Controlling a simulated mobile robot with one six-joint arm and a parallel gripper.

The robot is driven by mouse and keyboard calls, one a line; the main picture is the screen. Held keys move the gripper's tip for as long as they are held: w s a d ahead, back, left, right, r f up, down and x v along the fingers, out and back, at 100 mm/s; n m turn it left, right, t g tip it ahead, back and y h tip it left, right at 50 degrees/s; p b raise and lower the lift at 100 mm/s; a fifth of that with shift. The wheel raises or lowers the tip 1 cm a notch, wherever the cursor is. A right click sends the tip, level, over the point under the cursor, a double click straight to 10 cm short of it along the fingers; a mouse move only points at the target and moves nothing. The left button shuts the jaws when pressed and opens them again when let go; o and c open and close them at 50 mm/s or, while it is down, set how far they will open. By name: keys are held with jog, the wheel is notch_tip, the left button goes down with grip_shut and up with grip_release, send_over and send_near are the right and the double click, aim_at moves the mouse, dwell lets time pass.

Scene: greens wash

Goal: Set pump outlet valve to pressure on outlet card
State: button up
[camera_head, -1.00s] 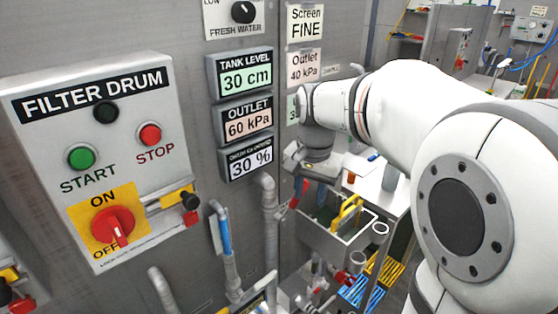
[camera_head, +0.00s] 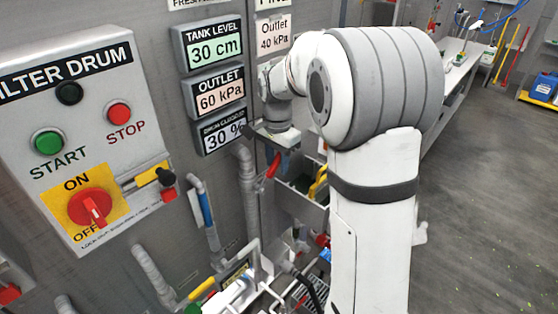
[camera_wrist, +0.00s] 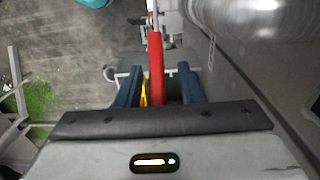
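The outlet card (camera_head: 273,34) on the wall reads "Outlet 40 kPa". The outlet display (camera_head: 219,92) left of it reads 60 kPa. My gripper (camera_head: 286,158) is low in front of the wall, below and right of the displays. A red lever handle (camera_head: 272,165) shows beside it; whether this is the pump outlet valve's handle is not labelled in view. In the wrist view the red handle (camera_wrist: 157,68) lies between my two blue fingers (camera_wrist: 158,86), with gaps on both sides. The fingers are open. The valve body is not clearly visible.
The filter drum panel (camera_head: 80,130) is at left, its red switch pointing near OFF. Tank level (camera_head: 213,48) reads 30 cm. Pipes (camera_head: 248,190) and a bin with yellow handles (camera_head: 312,215) crowd the gripper. Open floor (camera_head: 485,200) lies at right.

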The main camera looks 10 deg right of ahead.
jog(key=shift+f, duration=0.25)
jog(key=shift+c, duration=0.2)
jog(key=shift+r, duration=0.1)
grip_shut()
